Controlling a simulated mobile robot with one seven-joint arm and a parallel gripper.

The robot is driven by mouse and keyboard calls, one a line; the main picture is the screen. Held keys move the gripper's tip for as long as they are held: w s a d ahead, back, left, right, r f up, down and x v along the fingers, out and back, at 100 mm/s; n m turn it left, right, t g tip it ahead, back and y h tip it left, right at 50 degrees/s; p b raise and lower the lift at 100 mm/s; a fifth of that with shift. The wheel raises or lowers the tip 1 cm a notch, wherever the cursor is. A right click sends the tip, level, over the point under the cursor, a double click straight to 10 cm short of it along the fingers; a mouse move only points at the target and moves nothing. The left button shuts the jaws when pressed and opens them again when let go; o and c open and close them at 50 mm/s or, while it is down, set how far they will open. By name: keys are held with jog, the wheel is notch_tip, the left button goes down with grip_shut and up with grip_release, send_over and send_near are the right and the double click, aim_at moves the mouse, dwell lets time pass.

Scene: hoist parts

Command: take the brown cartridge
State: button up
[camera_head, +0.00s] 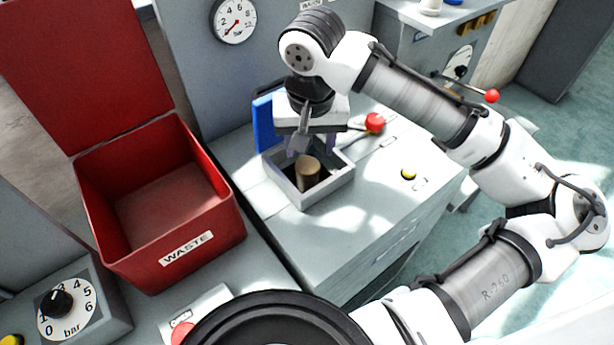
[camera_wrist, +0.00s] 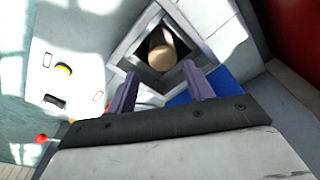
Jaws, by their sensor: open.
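The brown cartridge (camera_head: 308,173) is a short tan-brown cylinder standing in a square grey-walled opening (camera_head: 341,182) on top of the grey cabinet. In the wrist view the cartridge (camera_wrist: 163,52) shows inside the square frame (camera_wrist: 133,54), with dark space beside it. My gripper (camera_head: 305,146) is above the far side of the opening, pointing down. In the wrist view my gripper (camera_wrist: 160,84) has its two purple fingers spread apart, with nothing between the tips; the cartridge lies just beyond them. I cannot tell the exact height of the tips over it.
An open red WASTE bin (camera_head: 160,190) stands left, its lid raised. A blue panel (camera_head: 264,122) stands behind the opening. A red knob (camera_head: 374,122) and a yellow button (camera_head: 408,174) are right of it. A wall with a gauge (camera_head: 234,20) rises behind. The cabinet's front top is clear.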

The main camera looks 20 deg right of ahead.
aim_at(308, 165)
jog(key=f, duration=0.3)
jog(key=shift+w, duration=0.2)
jog(key=shift+w+d+f+p, duration=0.15)
jog(key=shift+w+f, duration=0.1)
jog(key=shift+f, duration=0.65)
jog(key=shift+w+a+f+p, duration=0.1)
jog(key=shift+w+f+p, duration=0.15)
jog(key=shift+f, duration=0.6)
jog(key=shift+w+d+f+p, duration=0.1)
jog(key=shift+w+f, duration=0.2)
jog(key=shift+f, duration=0.6)
jog(key=shift+c, duration=0.3)
jog(key=c, duration=0.9)
jog(key=shift+r, duration=0.1)
